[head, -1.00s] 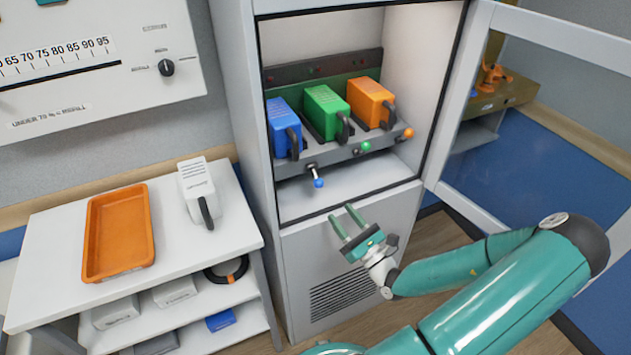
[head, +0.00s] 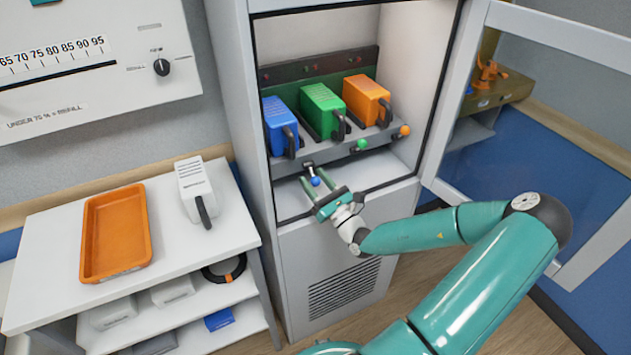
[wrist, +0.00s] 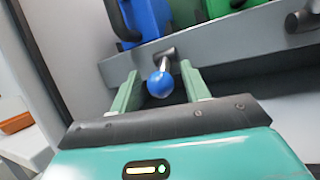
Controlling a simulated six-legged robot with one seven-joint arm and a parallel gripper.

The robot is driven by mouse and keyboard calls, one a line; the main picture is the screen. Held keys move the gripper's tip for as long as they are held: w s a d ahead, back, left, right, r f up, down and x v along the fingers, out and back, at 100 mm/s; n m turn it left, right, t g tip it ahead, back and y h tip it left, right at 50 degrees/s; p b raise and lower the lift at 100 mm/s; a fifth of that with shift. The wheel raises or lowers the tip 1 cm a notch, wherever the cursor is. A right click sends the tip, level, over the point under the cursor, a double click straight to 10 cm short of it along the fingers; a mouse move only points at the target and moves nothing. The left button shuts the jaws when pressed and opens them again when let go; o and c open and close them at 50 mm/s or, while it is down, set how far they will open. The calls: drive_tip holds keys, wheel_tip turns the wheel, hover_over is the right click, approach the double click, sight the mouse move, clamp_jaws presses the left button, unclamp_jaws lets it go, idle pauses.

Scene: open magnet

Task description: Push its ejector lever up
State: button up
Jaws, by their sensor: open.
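The ejector lever with a blue ball tip (head: 315,181) sticks out of the grey rack below the blue module (head: 279,127). It hangs lower than the levers with the green ball (head: 362,144) and the orange ball (head: 404,130). My gripper (head: 312,188) is open, with its fingers on either side of the blue ball. In the wrist view the blue ball (wrist: 158,84) shows between the two green fingers, nearer the left one. I cannot tell whether either finger touches it.
The cabinet's glass door (head: 545,120) stands open on the right. The green module (head: 322,111) and orange module (head: 367,100) sit in the rack. At left, a white table holds an orange tray (head: 88,235) and a white module (head: 192,180).

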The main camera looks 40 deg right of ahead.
sight(316, 179)
drive_tip(key=c, duration=0.9)
drive_tip(key=shift+c, duration=0.2)
